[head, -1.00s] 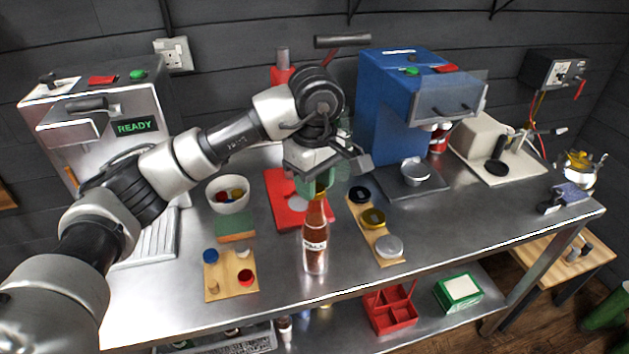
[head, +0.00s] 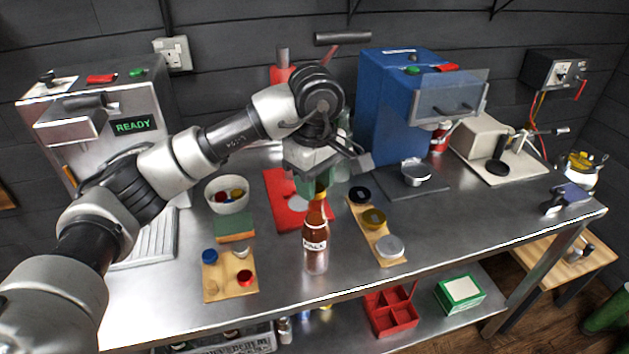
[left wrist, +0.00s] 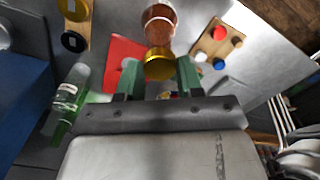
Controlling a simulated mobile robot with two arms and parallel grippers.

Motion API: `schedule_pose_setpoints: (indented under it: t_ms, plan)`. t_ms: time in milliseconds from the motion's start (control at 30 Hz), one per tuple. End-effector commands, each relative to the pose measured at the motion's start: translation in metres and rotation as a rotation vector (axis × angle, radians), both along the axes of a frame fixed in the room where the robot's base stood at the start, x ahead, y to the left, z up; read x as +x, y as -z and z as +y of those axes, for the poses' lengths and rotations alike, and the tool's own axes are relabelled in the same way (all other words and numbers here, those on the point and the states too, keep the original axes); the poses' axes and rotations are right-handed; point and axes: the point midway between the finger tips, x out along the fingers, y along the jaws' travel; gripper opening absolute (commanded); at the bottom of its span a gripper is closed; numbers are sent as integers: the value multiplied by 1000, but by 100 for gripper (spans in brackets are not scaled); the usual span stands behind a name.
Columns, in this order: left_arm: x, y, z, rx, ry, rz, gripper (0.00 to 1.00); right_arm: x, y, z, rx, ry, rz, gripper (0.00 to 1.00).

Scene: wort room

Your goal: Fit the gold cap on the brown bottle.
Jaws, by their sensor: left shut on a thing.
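The brown bottle (head: 316,241) stands upright near the front of the steel table in the head view. My left gripper (head: 318,190) is directly above it, pointing down. In the left wrist view, its green fingers (left wrist: 159,76) are shut on the gold cap (left wrist: 159,63). The cap also shows as a small gold patch at the bottle's top in the head view (head: 321,196). The bottle shows beyond the cap in the left wrist view (left wrist: 158,24). Whether the cap touches the bottle's mouth I cannot tell. My right gripper is in neither view.
A wooden board (head: 382,236) with black, gold and silver round pieces lies right of the bottle. Another board (head: 228,286) with small caps lies left. A red mat (head: 284,212) and white bowl (head: 228,194) are behind. A blue machine (head: 395,110) stands at the back.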

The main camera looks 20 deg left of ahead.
Motion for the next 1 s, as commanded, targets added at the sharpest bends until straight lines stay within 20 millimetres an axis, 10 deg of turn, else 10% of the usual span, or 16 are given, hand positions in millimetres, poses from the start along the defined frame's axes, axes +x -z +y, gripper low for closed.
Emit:
schedule_pose_setpoints:
  t_ms: [167,200,400,1000]
  plan:
    - [0,-1,0,0,0,0,15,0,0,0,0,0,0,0]
    - [0,-1,0,0,0,0,38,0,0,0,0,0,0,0]
    - [0,0,0,0,0,0,66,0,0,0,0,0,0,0]
    - [0,0,0,0,0,0,96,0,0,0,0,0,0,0]
